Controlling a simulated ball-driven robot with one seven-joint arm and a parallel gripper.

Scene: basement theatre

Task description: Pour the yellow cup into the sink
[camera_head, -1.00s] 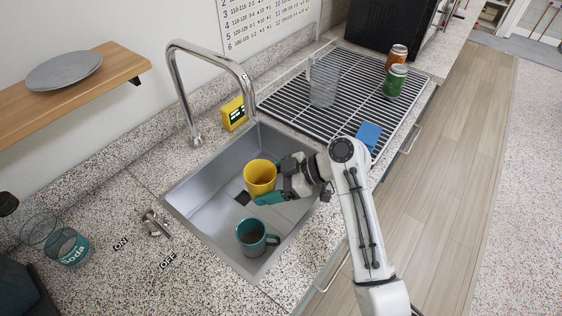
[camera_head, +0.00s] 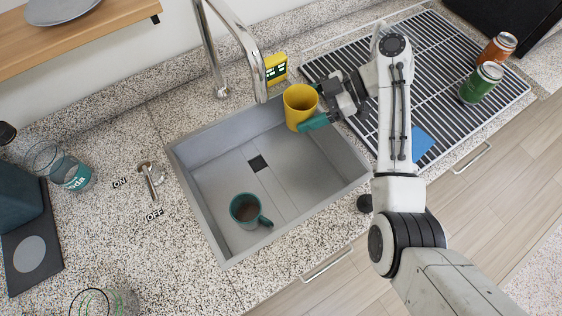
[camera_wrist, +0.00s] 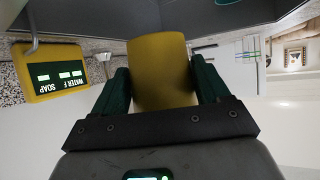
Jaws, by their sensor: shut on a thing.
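The yellow cup (camera_head: 299,108) is held by my gripper (camera_head: 316,112) above the back right part of the sink (camera_head: 213,185). The cup looks close to upright, only slightly tilted, and its contents are not clear. In the wrist view the cup (camera_wrist: 160,72) sits between the two green fingers of my gripper (camera_wrist: 161,85), which are shut on it. A teal mug (camera_head: 248,210) with dark liquid stands on the sink floor, at the front left. The drain (camera_head: 258,163) is bare.
The faucet (camera_head: 246,48) arches close to the cup's left. A yellow soap and water gauge (camera_head: 275,67) stands behind it. A drying rack (camera_head: 458,62) with a green can (camera_head: 482,83) and an orange can (camera_head: 497,48) lies right. The tap lever (camera_head: 151,178) is left.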

